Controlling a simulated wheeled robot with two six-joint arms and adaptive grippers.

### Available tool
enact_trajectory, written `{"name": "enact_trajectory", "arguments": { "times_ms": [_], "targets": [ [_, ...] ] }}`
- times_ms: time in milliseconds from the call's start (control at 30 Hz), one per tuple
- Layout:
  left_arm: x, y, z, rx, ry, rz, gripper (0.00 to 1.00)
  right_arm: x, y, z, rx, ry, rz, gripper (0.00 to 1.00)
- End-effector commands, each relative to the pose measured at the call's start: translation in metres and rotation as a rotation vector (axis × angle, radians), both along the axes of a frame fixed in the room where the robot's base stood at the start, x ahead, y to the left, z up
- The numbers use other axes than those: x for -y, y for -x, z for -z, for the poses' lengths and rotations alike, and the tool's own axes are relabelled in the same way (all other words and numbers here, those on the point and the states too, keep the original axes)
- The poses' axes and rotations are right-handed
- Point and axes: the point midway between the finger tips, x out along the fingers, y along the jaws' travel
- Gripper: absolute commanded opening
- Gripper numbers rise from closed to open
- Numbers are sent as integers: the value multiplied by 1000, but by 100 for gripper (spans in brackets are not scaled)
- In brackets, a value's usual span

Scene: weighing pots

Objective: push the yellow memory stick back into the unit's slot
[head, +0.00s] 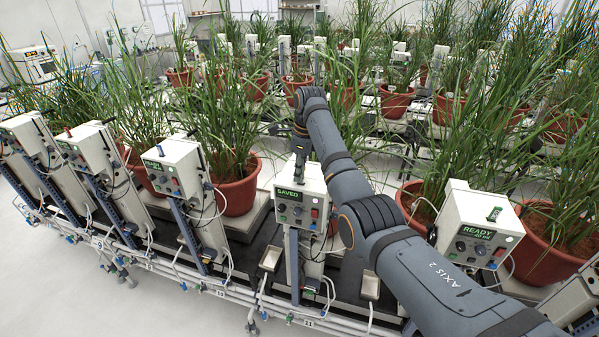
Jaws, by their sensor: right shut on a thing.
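The unit (300,206) is a white box on a post, and its green screen reads SAVED. My right gripper (299,178) comes down from above, with its fingertips at the top of this unit. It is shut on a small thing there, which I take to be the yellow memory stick. The stick itself is hidden by the fingers or too small to make out, and so is the slot. I cannot tell how deep the stick sits. My left gripper is out of view.
More units, such as this one (172,167), stand at left. Potted grasses in red pots (238,190) stand behind and beside the unit. My right arm crosses the lower right.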

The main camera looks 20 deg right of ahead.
Motion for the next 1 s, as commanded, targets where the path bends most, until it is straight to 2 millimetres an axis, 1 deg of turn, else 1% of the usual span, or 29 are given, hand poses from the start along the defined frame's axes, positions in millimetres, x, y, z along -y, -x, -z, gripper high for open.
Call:
{"name": "enact_trajectory", "arguments": {
  "times_ms": [733,1000],
  "targets": [
    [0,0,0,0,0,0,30,0,1,17,-3,1,0,0],
    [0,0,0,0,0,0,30,0,1,18,-7,0,-1,0]
  ]
}}
